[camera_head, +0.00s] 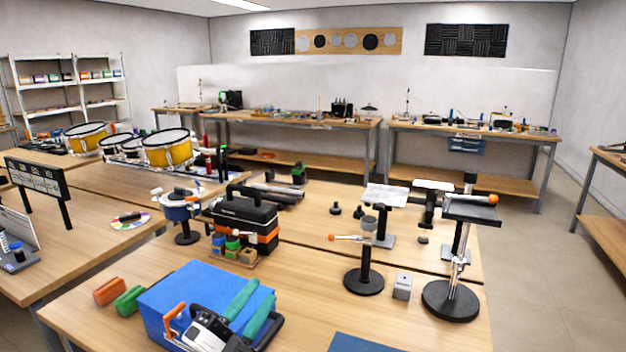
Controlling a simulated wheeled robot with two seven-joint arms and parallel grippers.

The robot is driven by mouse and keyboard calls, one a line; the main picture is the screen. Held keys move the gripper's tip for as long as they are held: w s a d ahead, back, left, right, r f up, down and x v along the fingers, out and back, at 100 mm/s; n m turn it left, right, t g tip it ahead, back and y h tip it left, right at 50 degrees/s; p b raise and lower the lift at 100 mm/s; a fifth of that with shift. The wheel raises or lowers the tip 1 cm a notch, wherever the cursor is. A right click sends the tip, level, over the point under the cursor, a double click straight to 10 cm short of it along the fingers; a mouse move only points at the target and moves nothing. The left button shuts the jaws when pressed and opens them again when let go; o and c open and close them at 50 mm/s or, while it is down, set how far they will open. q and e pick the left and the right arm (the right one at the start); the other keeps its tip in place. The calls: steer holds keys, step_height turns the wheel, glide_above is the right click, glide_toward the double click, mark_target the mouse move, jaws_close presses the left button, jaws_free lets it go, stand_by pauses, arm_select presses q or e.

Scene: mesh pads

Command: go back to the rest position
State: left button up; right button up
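My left gripper (263,290), a white and black body with two green fingers, is at the bottom of the head view, left of the middle. Its fingers point up and to the right in front of a blue box (175,293). The fingers stand apart, with blue showing between them and nothing seen held. Whether they touch the box, I cannot tell. My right gripper is not in view.
Orange (109,291) and green (129,301) blocks lie left of the box. A black and orange toolbox (243,222) stands behind. Round-based stands (364,281) (450,300) and a small grey block (402,287) are to the right. Table between box and stands is mostly clear.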

arm_select(q)
steer(key=s+a+f+n+g+y, duration=0.3)
steer(key=s+a+f+n+y, duration=0.25)
steer(key=f, duration=0.45)
steer(key=s+a+f+n+g+y, duration=0.25)
steer(key=a+f+n+y, duration=0.25)
steer(key=f+n+y, duration=0.3)
steer(key=s+a+f+n+g+h, duration=0.1)
steer(key=s+f+n+g, duration=0.1)
steer(key=s+f+g, duration=0.5)
steer(key=s+f+n+g+h, duration=0.1)
steer(key=s+f+n+g, duration=0.2)
steer(key=s, duration=0.7)
step_height(320, 180, down, 28)
steer(key=s+m+g, duration=0.1)
steer(key=s+g, duration=0.1)
steer(key=s, duration=0.1)
steer(key=s+a+f, duration=0.2)
steer(key=s+f, duration=1.3)
steer(key=shift+s+a+f+g, duration=0.2)
steer(key=shift+s+a+g, duration=0.1)
steer(key=shift+a+g, duration=0.15)
